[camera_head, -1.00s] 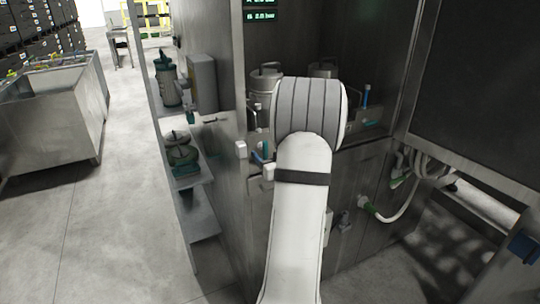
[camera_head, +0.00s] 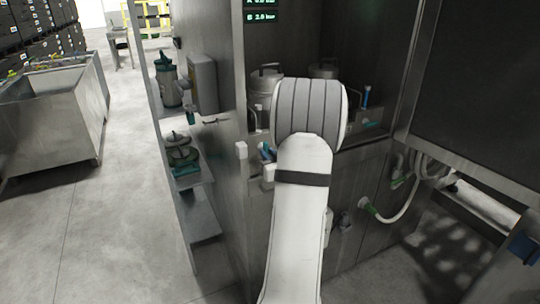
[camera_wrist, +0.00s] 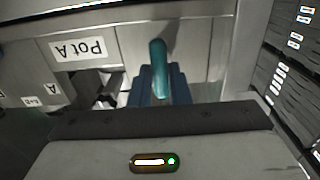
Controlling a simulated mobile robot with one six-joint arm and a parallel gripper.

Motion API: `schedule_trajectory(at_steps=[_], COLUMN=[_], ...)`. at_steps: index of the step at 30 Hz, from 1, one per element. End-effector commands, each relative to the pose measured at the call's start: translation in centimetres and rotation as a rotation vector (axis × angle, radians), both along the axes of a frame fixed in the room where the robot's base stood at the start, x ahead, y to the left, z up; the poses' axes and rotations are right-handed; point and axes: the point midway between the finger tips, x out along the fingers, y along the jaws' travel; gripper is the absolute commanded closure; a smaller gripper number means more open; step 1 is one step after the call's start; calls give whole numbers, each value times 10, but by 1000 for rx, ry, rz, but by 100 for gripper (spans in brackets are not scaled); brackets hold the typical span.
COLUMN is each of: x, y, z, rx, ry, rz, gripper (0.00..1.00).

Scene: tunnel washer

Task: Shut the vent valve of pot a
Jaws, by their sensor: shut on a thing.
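The Pot A label (camera_wrist: 83,49) shows upside down on a grey panel in the wrist view. Near it a teal lever handle (camera_wrist: 158,58), apparently the vent valve's, stands out from the panel. My gripper (camera_wrist: 157,84) has its dark blue fingers at this handle and is shut on it; the exact contact is partly hidden. In the head view a small blue handle (camera_head: 267,151) shows at the cabinet's front left, beside my white arm. My arm hides most of the gripper there. A lidded metal pot (camera_head: 265,82) stands in the cabinet bay behind my arm.
A second pot (camera_head: 323,72) and a blue-topped fitting (camera_head: 365,97) are in the bay. A green display (camera_head: 262,15) hangs above. Shelves with equipment (camera_head: 180,155) stand left. Hoses (camera_head: 400,210) hang at right.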

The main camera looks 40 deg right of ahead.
Motion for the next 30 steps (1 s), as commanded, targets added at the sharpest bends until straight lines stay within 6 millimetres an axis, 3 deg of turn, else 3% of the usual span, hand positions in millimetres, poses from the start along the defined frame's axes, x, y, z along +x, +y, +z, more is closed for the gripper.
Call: schedule_trajectory(at_steps=[16,30], x=[3,0], y=[-2,0], z=[-13,1], rx=[-4,16], ry=[-7,-4], rz=[8,-1], gripper=[100,100])
